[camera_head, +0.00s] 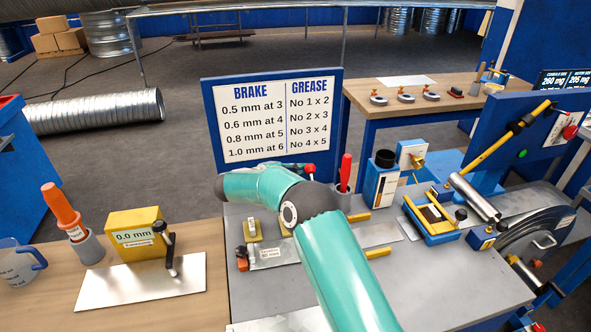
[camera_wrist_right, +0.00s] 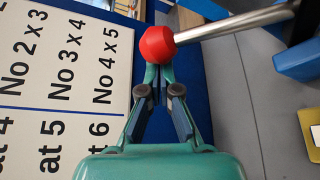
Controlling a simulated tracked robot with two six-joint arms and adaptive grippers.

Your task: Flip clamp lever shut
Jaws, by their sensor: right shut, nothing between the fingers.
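A lever with a red knob (camera_wrist_right: 157,44) and a bare metal rod (camera_wrist_right: 235,24) crosses the top of the right wrist view. The rod runs from the knob to a dark part at the upper right. The red knob also shows in the head view (camera_head: 310,168), just above my right arm. My right gripper (camera_wrist_right: 154,76) is shut and empty, its fingertips at the lower edge of the knob. Whether they touch it I cannot tell. In the head view my right arm hides the gripper and the lever's base. My left gripper is out of view.
The blue board (camera_head: 273,120) with brake and grease text stands close behind my arm. A red-handled tool (camera_head: 345,168) stands in a cup at the right. Blue fixtures (camera_head: 432,220) crowd the grey bench's right side. A yellow gauge (camera_head: 135,232) stands on the left.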

